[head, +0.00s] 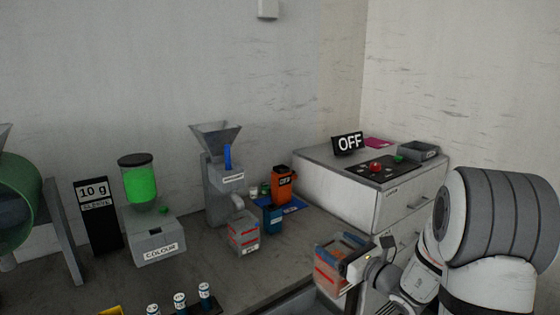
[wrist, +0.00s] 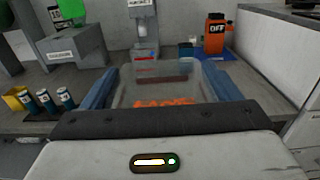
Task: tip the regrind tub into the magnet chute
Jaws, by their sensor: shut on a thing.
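My gripper (head: 362,262) is shut on a clear tub (head: 330,272) with red markings, low at the right of the head view, in front of the bench. In the wrist view the tub (wrist: 185,70) sits between the two blue fingers, with orange granules inside; it looks roughly upright. A grey machine with a wide funnel (head: 215,133) on top stands on the bench, left of and beyond my gripper; it looks like the magnet chute, but its label is too small to read. A second clear tub (head: 243,236) stands at its foot, apart from the held tub.
An orange canister (head: 283,184) marked OFF and a blue container (head: 272,219) stand right of the funnel machine. A white cabinet (head: 335,185) with a red button is at the back right. The colour unit (head: 157,243) and small vials (head: 179,301) are left.

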